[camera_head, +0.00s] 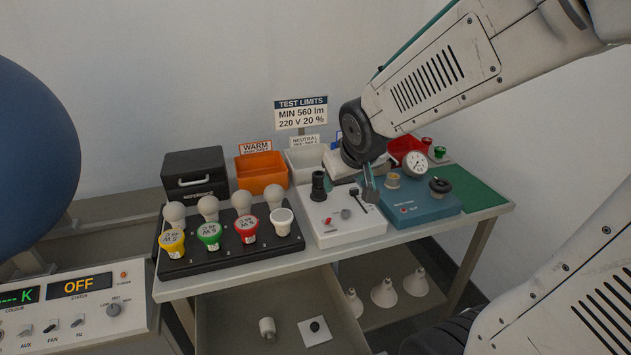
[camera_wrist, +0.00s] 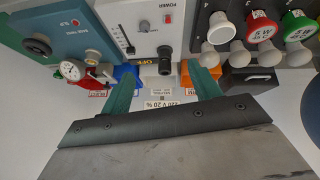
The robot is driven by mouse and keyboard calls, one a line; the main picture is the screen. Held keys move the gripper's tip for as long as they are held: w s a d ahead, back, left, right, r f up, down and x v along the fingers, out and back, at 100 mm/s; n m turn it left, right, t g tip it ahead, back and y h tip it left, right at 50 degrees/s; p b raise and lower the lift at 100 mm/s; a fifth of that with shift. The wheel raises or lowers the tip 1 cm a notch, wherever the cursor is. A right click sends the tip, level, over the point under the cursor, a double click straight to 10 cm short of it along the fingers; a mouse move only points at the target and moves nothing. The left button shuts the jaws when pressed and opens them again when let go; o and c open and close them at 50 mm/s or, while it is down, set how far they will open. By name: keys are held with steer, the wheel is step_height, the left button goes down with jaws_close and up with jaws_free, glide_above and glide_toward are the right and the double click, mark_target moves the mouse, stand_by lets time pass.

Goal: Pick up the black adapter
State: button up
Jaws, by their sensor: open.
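A black cylindrical piece (camera_head: 319,187), which may be the black adapter, stands upright on the left of the white power box (camera_head: 345,227). It shows in the wrist view (camera_wrist: 165,62) between and beyond my fingertips. A black ring-shaped piece (camera_head: 440,186) sits on the teal test box (camera_head: 420,208); I cannot tell which of the two is the adapter. My gripper (camera_head: 369,188) is above the back of the white box, right of the black cylinder. In the wrist view my green fingers (camera_wrist: 162,92) are spread apart with nothing held between them.
A black rack (camera_head: 228,260) of several bulbs stands left of the white box. An orange bin (camera_head: 262,173), a white bin (camera_head: 307,160) and a black case (camera_head: 196,172) line the back. A sign (camera_head: 301,112) stands behind. The green mat (camera_head: 475,188) at right has bare space.

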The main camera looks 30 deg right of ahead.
mark_target(322, 177)
steer(key=w+d+f+t, duration=0.1)
steer(key=w+f+t, duration=0.1)
steer(key=w+f, duration=0.2)
steer(key=w+d+f+t+y, duration=0.1)
steer(key=w+f, duration=0.3)
steer(key=w, duration=0.5)
steer(key=w+d+f+t+y, duration=0.1)
steer(key=w+d+f+t, duration=0.2)
steer(key=w+f, duration=0.2)
steer(key=shift+w+n, duration=0.4)
steer(key=shift+w, duration=0.7)
steer(key=c, duration=1.1)
steer(key=shift+o, duration=0.2)
steer(key=shift+r, duration=0.1)
